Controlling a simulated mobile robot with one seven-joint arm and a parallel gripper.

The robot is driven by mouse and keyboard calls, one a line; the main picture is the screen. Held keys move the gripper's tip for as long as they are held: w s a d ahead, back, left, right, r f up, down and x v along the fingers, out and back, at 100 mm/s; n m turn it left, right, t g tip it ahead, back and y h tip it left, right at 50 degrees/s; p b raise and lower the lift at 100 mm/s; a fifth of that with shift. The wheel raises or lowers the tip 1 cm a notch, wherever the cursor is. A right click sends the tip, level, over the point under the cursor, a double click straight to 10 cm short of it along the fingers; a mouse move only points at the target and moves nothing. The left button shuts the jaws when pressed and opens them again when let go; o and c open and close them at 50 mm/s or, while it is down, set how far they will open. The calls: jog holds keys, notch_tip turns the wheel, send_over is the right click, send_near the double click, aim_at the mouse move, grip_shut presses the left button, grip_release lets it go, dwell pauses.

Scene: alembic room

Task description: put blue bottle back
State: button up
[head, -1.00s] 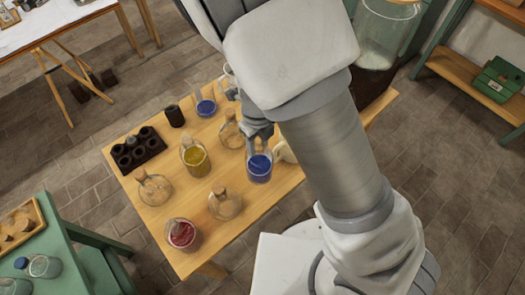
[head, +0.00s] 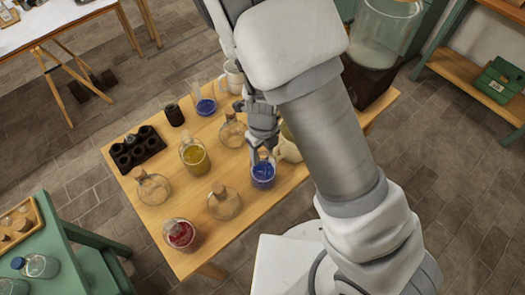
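A clear glass vessel with blue liquid (head: 263,177) stands at the right front part of the wooden table. A second glass vessel with blue liquid (head: 205,106) stands at the table's back. I cannot tell from the picture which is the task's blue bottle. My gripper (head: 263,156) points down at the nearer blue vessel, with its fingertips at or just over the rim. The fingers are small and partly merge with the glass, so their opening and any grip on it are unclear.
A large glass jar (head: 383,35) stands at the back right. The table's front right is clear.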

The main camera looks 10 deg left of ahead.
jog(key=shift+o, duration=0.8)
jog(key=d+r+n+y+p, duration=0.15)
jog(key=r+n, duration=0.25)
jog(key=r, duration=0.7)
jog(key=d+r+n+y+p, duration=0.1)
jog(key=d+r+n+p, duration=0.2)
jog(key=r, duration=0.8)
jog(key=s+d+r+n+t+h, duration=0.1)
jog(key=s+d+r+n+t, duration=0.1)
jog(key=s+d+r+n, duration=0.2)
jog(key=s+d+r+n+t+h+b, duration=0.1)
jog(key=s+d+r+n+t, duration=0.2)
jog(key=d+r+n, duration=0.7)
jog(key=s+d+n, duration=0.1)
jog(key=n, duration=0.4)
jog(key=shift+s+d+r+t, duration=0.2)
jog(key=shift+d+r+t, duration=0.1)
jog(key=shift+d+r, duration=0.1)
